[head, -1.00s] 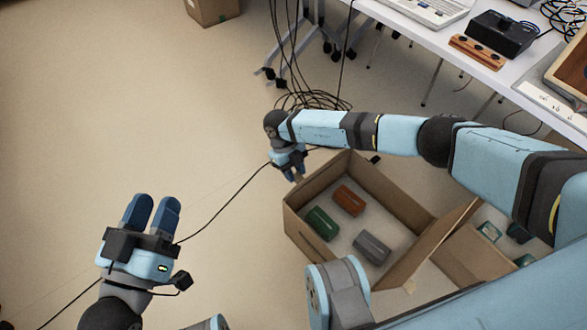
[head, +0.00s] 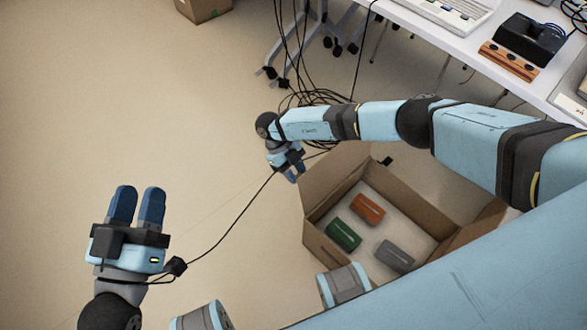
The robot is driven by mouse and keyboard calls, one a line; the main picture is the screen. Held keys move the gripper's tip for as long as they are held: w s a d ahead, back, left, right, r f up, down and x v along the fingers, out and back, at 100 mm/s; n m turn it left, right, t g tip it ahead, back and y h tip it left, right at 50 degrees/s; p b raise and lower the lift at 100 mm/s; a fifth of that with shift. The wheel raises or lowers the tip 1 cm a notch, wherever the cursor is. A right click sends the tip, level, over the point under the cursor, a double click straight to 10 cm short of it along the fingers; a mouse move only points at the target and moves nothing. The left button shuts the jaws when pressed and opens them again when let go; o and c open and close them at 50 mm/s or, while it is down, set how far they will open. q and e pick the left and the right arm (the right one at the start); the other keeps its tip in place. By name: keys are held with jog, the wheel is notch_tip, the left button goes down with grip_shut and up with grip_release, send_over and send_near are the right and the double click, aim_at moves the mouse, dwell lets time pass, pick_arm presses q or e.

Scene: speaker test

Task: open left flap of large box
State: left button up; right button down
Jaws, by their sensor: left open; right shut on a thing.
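The large box (head: 314,239) is an open brown cardboard box on the floor, right of centre in the head view. A flap (head: 336,172) on its far left side stands out from the rim, tilted up and outward. My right gripper (head: 292,173) is at the outer left edge of this flap and is shut on it; the fingertips are small and partly hidden. My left gripper (head: 137,203) is open and empty above bare floor at the left, well away from the box. The box's near right part is hidden behind my arm.
Inside the box lie an orange block (head: 367,209), a green block (head: 344,235) and a grey block (head: 395,256). Black cables (head: 310,99) lie coiled behind my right gripper. A white table (head: 455,42) stands at the upper right.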

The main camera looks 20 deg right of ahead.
jog(key=shift+s+f, duration=0.35)
jog(key=shift+s, duration=0.05)
jog(key=c, duration=0.8)
grip_release()
jog(key=shift+w, duration=0.15)
jog(key=shift+r, duration=0.15)
pick_arm(q)
jog(key=f+p, duration=0.1)
jog(key=a+f+g+y+p, duration=0.1)
jog(key=f, duration=0.1)
jog(key=shift+w+f+g+y, duration=0.15)
jog(key=shift+f+g+y, duration=0.05)
jog(key=shift+g+y, duration=0.1)
pick_arm(e)
jog(key=v, duration=1.3)
jog(key=shift+w, duration=0.3)
pick_arm(q)
jog(key=shift+w, duration=0.1)
pick_arm(e)
jog(key=shift+r, duration=0.15)
